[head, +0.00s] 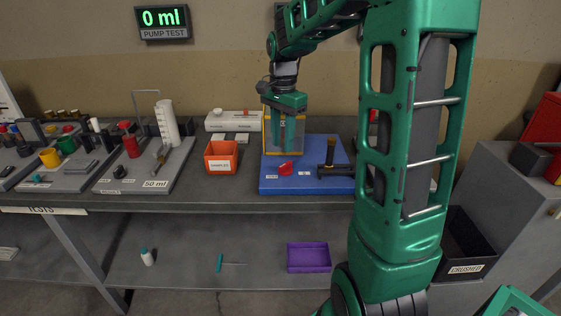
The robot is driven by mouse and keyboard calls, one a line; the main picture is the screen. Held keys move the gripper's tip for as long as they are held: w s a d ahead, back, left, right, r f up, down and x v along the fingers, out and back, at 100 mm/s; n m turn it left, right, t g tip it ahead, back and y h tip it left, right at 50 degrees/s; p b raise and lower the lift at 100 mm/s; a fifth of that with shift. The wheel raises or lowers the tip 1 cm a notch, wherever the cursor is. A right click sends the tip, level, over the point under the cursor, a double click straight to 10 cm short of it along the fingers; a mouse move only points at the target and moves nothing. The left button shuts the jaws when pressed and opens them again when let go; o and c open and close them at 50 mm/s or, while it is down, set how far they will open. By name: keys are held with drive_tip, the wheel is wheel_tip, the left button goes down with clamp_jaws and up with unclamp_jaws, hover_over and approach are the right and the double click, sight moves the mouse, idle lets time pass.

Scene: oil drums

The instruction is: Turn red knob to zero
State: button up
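The red knob (286,168) sits low on the front part of a blue base (330,184), with small white labels beside it. A yellow-framed box (265,135) stands at the back left of the same base. My gripper (285,146) points down in front of this box, above and behind the knob in the picture. Its two green fingers look apart, with nothing clearly held between them. The gripper does not appear to touch the knob. The knob's pointer setting is too small to read. A display (162,22) on the wall reads "0 ml" above "PUMP TEST".
A black fitting with a brass top (331,155) stands right of the knob. An orange bin (221,157) is left of the base, and a grey tray marked "50 ml" (155,184) holds a white cylinder. My arm hides the bench's right part.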

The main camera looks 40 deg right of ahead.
sight(282, 165)
wheel_tip(282, 165, down, 8)
drive_tip(key=shift+r, duration=0.2)
clamp_jaws()
